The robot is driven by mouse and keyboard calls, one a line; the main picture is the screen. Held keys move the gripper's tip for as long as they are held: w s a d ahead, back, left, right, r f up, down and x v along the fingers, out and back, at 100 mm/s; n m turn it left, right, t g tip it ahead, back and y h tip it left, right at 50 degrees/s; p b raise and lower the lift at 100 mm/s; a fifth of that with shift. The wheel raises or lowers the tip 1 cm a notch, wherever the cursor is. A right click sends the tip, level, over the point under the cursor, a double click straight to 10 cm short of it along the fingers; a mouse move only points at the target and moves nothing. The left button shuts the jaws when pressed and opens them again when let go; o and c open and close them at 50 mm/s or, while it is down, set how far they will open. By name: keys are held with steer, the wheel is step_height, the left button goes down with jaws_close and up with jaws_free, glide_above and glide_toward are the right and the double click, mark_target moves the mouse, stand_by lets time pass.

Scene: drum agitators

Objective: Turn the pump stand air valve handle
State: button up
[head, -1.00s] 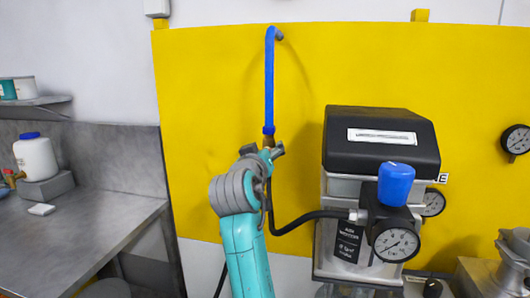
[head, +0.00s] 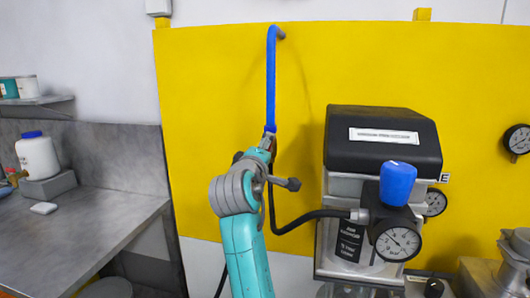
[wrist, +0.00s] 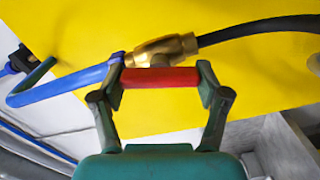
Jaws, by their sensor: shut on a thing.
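The red air valve handle (wrist: 160,77) lies across the wrist view, between the two fingers of my gripper (wrist: 162,80). The gripper is shut on it, with one finger at each end. The brass valve body (wrist: 162,50) is right above the handle, joined to a blue pipe (wrist: 62,85) on the left and a black hose (wrist: 260,30) on the right. In the head view the blue pipe (head: 270,85) stands upright, and my gripper (head: 268,140) is at its lower end. There the handle is mostly hidden by my arm.
The pump stand's black unit (head: 381,152), with a blue knob (head: 397,183) and gauge (head: 398,243), stands right of my arm. The black hose hangs between them. A yellow panel (head: 215,90) is behind. A metal bench (head: 95,225) is at left.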

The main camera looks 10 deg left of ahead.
steer(key=shift+f+n, duration=0.15)
steer(key=shift+n, duration=1.35)
steer(key=o, duration=1.2)
steer(key=shift+c, duration=0.2)
steer(key=shift+s, duration=0.1)
steer(key=s, duration=1.1)
steer(key=shift+s+a, duration=0.25)
steer(key=shift+s, duration=0.15)
